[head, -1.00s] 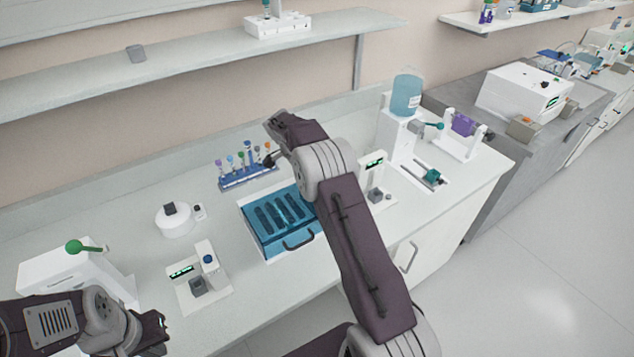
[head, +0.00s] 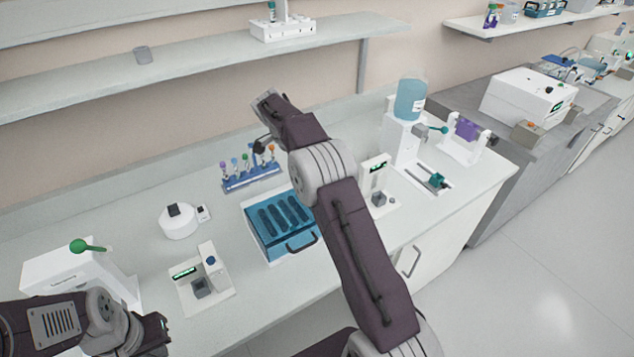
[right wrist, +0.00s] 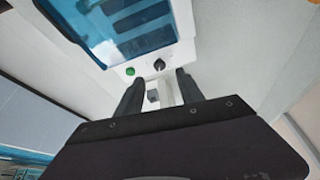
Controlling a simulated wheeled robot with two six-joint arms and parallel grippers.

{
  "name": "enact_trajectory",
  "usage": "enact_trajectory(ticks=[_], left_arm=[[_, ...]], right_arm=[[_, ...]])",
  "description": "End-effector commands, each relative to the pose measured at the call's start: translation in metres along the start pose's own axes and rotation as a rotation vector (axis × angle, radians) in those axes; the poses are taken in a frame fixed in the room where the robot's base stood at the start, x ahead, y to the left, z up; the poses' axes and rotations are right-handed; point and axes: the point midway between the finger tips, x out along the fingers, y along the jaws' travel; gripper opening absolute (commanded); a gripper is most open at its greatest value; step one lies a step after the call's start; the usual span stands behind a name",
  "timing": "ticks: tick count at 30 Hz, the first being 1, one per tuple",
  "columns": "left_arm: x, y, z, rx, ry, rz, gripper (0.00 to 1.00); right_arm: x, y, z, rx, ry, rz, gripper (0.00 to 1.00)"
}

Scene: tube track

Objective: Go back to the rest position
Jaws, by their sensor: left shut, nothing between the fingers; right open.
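My left gripper (head: 160,332) is at the lower left of the head view, low in front of the counter's near edge. It is shut with nothing in it. My right arm reaches up through the middle of the head view, over the counter. Its wrist end is raised above and behind the tube rack (head: 252,179), and its fingers do not show clearly there. In the right wrist view my right gripper (right wrist: 160,92) has its two dark fingers apart. Nothing is held between them.
A blue case (head: 260,240) stands under my right arm. A white device with a green knob (head: 85,246) stands close behind my left gripper. A wall shelf (head: 200,68) runs behind. The water-bottle device (head: 409,100) stands to the right. The floor at right is clear.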

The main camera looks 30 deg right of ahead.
Motion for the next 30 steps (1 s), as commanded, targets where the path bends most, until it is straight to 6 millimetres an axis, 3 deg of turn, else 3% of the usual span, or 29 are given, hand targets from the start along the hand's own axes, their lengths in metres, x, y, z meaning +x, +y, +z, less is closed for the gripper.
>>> enact_trajectory(ticks=[6,20,23,26,30], left_arm=[[-0.003,0.0,0.0,0.0,0.0,0.0,0.0],[-0.003,0.0,0.0,0.0,0.0,0.0,0.0],[-0.003,0.0,0.0,0.0,0.0,0.0,0.0],[-0.003,0.0,0.0,0.0,0.0,0.0,0.0],[-0.003,0.0,0.0,0.0,0.0,0.0,0.0]], right_arm=[[-0.022,0.0,0.0,-0.001,0.0,0.0,0.45],[-0.024,0.0,0.0,0.0,0.0,-0.003,0.45],[-0.045,-0.003,-0.007,0.015,-0.002,-0.046,0.45],[-0.075,0.017,-0.016,0.017,-0.01,-0.063,0.45],[-0.081,0.062,-0.005,-0.069,-0.064,-0.039,0.45]])
